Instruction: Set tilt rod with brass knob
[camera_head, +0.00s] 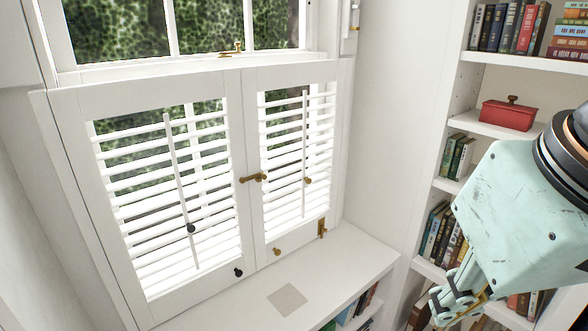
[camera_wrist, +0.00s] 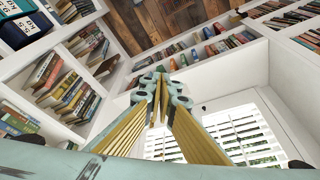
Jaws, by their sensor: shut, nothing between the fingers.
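Two white shutter panels stand below a window in the head view. The right panel has a thin white tilt rod (camera_head: 305,140) in front of its slats, with a brass knob (camera_head: 307,180) on it. The left panel has a tilt rod (camera_head: 175,160) with a black knob (camera_head: 191,228). Greenery shows between the slats of both panels. My gripper (camera_head: 445,306) is at the lower right, well apart from the shutters, shut and empty. In the wrist view my gripper (camera_wrist: 161,82) points up past the bright shutters (camera_wrist: 250,128); the brass knob cannot be made out there.
A brass latch (camera_head: 254,177) sits where the panels meet. A black knob (camera_head: 238,272) and a brass knob (camera_head: 277,252) are on the bottom rails. A white ledge (camera_head: 330,275) lies below. Bookshelves with a red box (camera_head: 508,114) stand right, near my arm.

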